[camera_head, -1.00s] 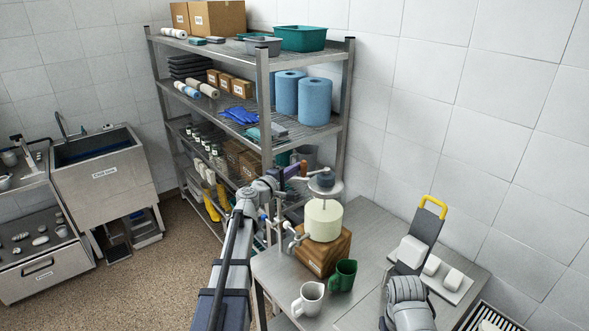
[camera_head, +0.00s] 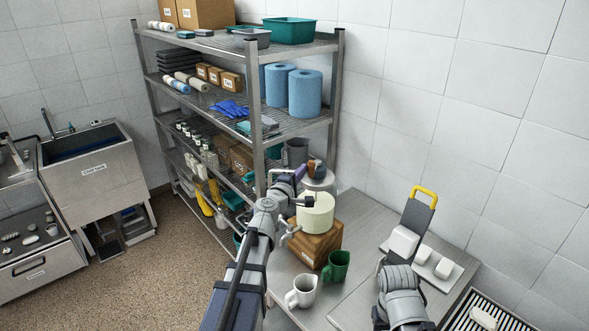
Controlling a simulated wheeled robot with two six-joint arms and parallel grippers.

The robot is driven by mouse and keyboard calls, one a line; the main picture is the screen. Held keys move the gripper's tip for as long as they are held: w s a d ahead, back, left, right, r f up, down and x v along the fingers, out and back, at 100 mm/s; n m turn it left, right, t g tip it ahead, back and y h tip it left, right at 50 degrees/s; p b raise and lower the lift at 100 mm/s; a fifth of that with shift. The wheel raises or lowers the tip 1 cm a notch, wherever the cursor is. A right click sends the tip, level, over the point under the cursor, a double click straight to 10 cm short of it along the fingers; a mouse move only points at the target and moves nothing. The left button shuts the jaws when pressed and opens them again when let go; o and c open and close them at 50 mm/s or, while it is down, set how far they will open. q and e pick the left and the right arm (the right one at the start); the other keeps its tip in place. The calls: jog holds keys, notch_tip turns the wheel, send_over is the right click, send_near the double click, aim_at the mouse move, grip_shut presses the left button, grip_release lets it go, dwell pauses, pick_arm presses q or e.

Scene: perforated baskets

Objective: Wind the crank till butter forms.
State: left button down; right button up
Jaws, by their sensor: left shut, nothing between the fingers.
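The churn has a cream-coloured drum (camera_head: 316,213) on a wooden block (camera_head: 316,245), standing upright on the metal table. A grey round top piece (camera_head: 320,184) with a brown knob (camera_head: 315,168) rises behind and above the drum, partly covered by my arm. My left gripper (camera_head: 300,174) is shut and empty beside the top of the churn. It overlaps the knob area in the picture, and I cannot tell whether it touches. Whether butter has formed inside the drum cannot be seen.
A tall shelf (camera_head: 338,90) stands behind. The table (camera_head: 358,212) is bare behind the churn.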

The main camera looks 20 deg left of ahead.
aim_at(311, 173)
pick_arm(q)
jog(key=shift+s+d, duration=0.1)
jog(key=shift+d, duration=1.35)
